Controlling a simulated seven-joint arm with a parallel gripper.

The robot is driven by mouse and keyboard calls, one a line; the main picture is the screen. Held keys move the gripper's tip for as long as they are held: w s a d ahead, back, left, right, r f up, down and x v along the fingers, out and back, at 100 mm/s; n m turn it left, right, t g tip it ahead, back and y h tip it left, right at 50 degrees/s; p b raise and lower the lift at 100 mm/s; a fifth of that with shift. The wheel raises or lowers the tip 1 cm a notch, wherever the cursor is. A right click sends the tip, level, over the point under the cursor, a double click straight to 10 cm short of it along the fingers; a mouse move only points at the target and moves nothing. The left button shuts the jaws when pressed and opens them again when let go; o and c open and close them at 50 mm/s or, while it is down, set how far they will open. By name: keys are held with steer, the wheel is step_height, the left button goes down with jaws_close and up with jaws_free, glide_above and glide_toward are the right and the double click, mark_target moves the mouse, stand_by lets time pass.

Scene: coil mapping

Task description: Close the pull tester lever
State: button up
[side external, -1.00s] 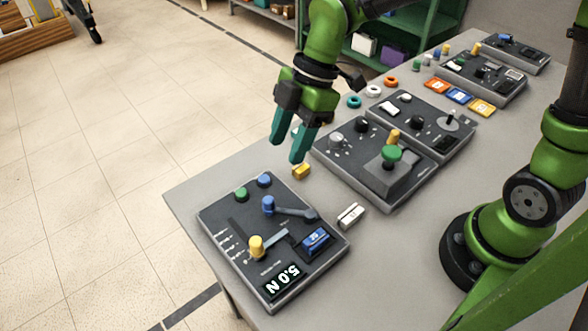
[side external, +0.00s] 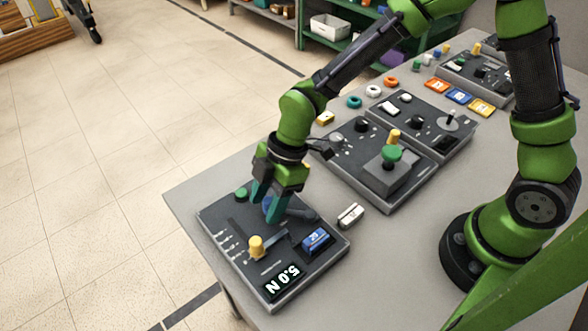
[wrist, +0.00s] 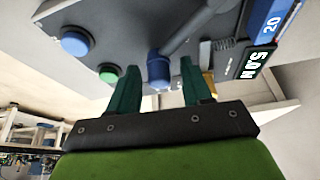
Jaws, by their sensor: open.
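The pull tester (side external: 222,222) is a dark panel at the near left of the table, with a display (side external: 283,281) reading 5.0 N. Its lever is a grey arm (side external: 302,214) with a blue knob (wrist: 158,70) at its end. My gripper (side external: 267,210) is over the panel, pointing down at the knob. In the wrist view, the open fingers (wrist: 159,66) stand on either side of the blue knob, with gaps visible between them and it. In the side view the fingers mostly hide the knob.
A yellow knob (side external: 256,246) and a blue block (side external: 316,240) sit on the same panel. A green button (side external: 241,194) and a blue button (wrist: 76,41) are at its far edge. Another panel (side external: 345,170) stands behind.

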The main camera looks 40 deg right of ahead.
jaws_close()
steer(key=shift+w+d, duration=0.1)
steer(key=shift+w, duration=0.05)
stand_by(0.4)
steer(key=m, duration=0.1)
steer(key=w+d+m+t, duration=0.1)
steer(key=m, duration=0.1)
steer(key=shift+d, duration=0.3)
steer(key=d+m, duration=0.1)
steer(key=m+t, duration=0.1)
steer(key=shift+w+d+m+h, duration=0.25)
steer(key=shift+d+m+h, duration=0.05)
steer(key=shift+d+h, duration=0.1)
steer(key=d+m, duration=0.1)
steer(key=d+m+t, duration=0.1)
steer(key=m, duration=0.1)
steer(key=shift+w+d+r+h, duration=0.1)
steer(key=shift+h, duration=0.3)
steer(key=shift+s+d+m+t+h, duration=0.1)
steer(key=shift+d+m+t+h, duration=0.15)
steer(key=shift+d+m, duration=0.4)
steer(key=shift+s+d+m+t+h, duration=0.15)
steer(key=shift+d+m+h, duration=0.15)
steer(key=shift+m, duration=0.55)
steer(key=shift+d, duration=0.1)
